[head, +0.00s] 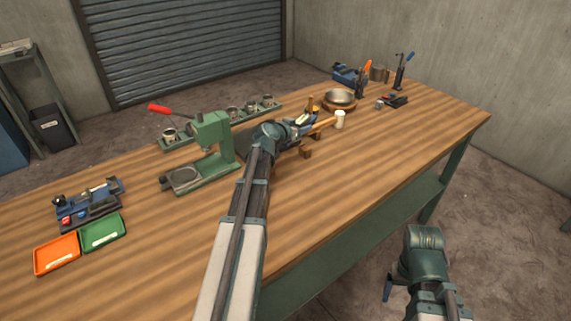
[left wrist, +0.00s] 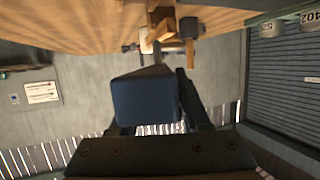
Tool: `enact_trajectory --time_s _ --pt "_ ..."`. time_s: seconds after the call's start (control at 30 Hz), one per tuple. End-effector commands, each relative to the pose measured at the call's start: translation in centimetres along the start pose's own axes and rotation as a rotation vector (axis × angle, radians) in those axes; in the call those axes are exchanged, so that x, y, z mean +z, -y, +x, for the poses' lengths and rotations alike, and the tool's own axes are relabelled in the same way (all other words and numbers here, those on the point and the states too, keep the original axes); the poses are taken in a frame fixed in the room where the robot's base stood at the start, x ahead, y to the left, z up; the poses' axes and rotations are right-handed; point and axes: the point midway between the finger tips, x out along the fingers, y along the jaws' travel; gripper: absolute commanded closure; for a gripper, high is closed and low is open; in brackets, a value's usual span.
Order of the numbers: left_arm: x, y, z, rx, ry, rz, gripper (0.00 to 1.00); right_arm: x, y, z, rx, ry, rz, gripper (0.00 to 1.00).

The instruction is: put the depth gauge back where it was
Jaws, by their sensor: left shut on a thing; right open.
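My left gripper (head: 306,122) is over the middle of the bench, beyond the green press. It is shut on a dark blue block with a thin grey rod at its far end, which looks like the depth gauge; it fills the middle of the left wrist view (left wrist: 145,102). In the head view the gripper and arm mostly hide it. A small wooden rack (head: 306,151) stands just beside the gripper, and it shows beyond the gauge in the left wrist view (left wrist: 165,22). My right gripper (head: 402,291) is open and empty, low beyond the bench's front edge.
A mallet (head: 340,119) with a pale head lies by the rack. The green press (head: 212,146), a tray of cups (head: 232,112), and orange (head: 57,253) and green (head: 102,232) trays are left. The front right benchtop is clear.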

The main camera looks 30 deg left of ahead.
Motion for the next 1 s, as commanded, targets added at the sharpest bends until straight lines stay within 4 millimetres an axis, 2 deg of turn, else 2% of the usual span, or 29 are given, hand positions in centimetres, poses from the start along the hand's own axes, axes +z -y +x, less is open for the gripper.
enact_trajectory --time_s 0.03,0.2,0.3,0.4,0.57,0.73,0.87,1.0 --pt "-0.4 2.8 2.4 -0.011 -0.001 -0.005 1.00 0.0 0.1 0.4 0.000 0.000 0.000 0.18" --pt "-1.0 7.8 5.1 -0.032 -0.001 -0.013 1.00 -0.1 0.1 0.9 0.000 0.000 0.000 0.18" --pt "-1.1 9.3 5.9 -0.038 -0.001 -0.014 1.00 -0.1 0.1 1.0 0.000 0.000 0.000 0.18" --pt "-1.2 10.0 6.2 -0.041 -0.002 -0.016 1.00 -0.1 0.1 1.0 0.000 0.000 0.000 0.18" --pt "-1.1 10.1 6.0 -0.042 -0.002 -0.016 1.00 -0.1 0.1 1.0 0.000 0.000 0.000 0.18" --pt "-0.6 9.3 5.0 -0.042 -0.002 -0.016 1.00 -0.1 0.1 1.2 0.000 0.000 0.000 0.18" --pt "0.4 7.8 3.1 -0.042 -0.002 -0.016 1.00 -0.1 0.1 1.4 0.000 0.000 0.000 0.18" --pt "1.7 5.8 0.4 -0.042 -0.002 -0.016 1.00 -0.1 0.2 1.8 0.000 0.000 0.000 0.18"
